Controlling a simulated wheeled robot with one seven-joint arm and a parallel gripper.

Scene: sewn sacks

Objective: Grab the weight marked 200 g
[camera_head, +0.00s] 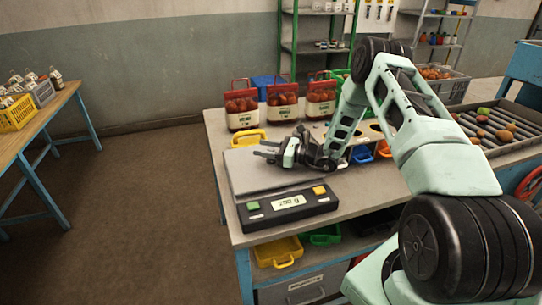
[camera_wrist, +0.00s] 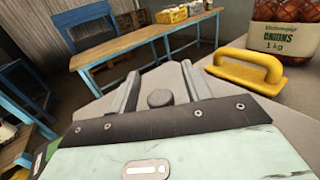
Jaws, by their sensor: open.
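My gripper (camera_head: 266,150) is low over the grey plate (camera_head: 242,172) of a bench scale, its fingers pointing left. In the wrist view my gripper (camera_wrist: 162,80) has its two fingers apart. A small dark round knob (camera_wrist: 160,98) shows between them, apart from both fingers as far as I can see. It looks like the top of a weight, but the rest is hidden behind the gripper's edge and no marking is readable. The scale's lit display (camera_head: 289,202) shows a number in grams, too blurred to read surely.
Three sacks with red tops (camera_head: 282,103) stand along the bench's back edge. A yellow-handled tool (camera_wrist: 246,68) lies near the plate, right of my fingers in the wrist view. Yellow (camera_head: 278,251) and green bins sit below.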

